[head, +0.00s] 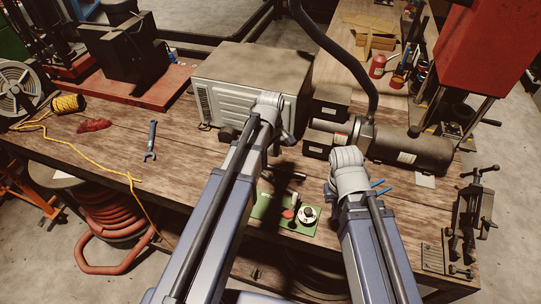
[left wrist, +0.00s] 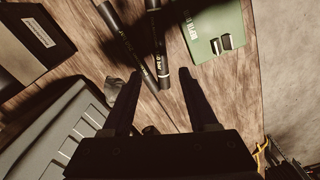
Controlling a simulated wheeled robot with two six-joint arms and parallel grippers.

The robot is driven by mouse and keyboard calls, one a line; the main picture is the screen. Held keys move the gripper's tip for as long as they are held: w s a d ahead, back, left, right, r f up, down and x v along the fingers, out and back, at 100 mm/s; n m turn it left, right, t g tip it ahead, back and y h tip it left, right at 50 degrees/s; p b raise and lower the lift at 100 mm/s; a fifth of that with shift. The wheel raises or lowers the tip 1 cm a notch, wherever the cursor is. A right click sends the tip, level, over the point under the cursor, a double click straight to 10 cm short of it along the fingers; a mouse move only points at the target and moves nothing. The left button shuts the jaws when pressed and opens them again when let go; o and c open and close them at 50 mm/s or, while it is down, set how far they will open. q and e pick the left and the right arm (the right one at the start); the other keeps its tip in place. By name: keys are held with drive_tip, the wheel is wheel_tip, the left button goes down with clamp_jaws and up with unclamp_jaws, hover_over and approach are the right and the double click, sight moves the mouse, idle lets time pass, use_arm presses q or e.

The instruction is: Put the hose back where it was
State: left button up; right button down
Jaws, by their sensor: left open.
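Two black printed lengths that look like hose lie in the left wrist view, a thinner one (left wrist: 126,38) and a thicker one (left wrist: 157,45) with a pale band. In the head view a short dark length (head: 288,173) shows just beyond the green control box (head: 287,214). My left gripper (left wrist: 165,98) is open and empty, with the near ends of both lengths showing between and just beyond its fingers.
A thick black hose (head: 345,58) arches up from the machine. A vise (head: 470,215) stands at the right bench edge. A wrench (head: 151,140), red rag (head: 94,125) and yellow cord (head: 95,160) lie on the left. The bench between wrench and left arm is clear.

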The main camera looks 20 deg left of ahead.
use_arm(q)
drive_tip(key=s+d+r+m+y+p, duration=0.1)
drive_tip(key=s+d+r+m+p, duration=0.1)
drive_tip(key=s+d+m, duration=1)
drive_tip(key=s+r+m, duration=0.1)
drive_tip(key=s+m, duration=0.2)
drive_tip(key=m, duration=0.1)
drive_tip(key=shift+r+m, duration=0.15)
drive_tip(key=shift+m, duration=0.25)
use_arm(e)
wheel_tip(320, 180, up, 3)
drive_tip(key=shift+r, duration=0.1)
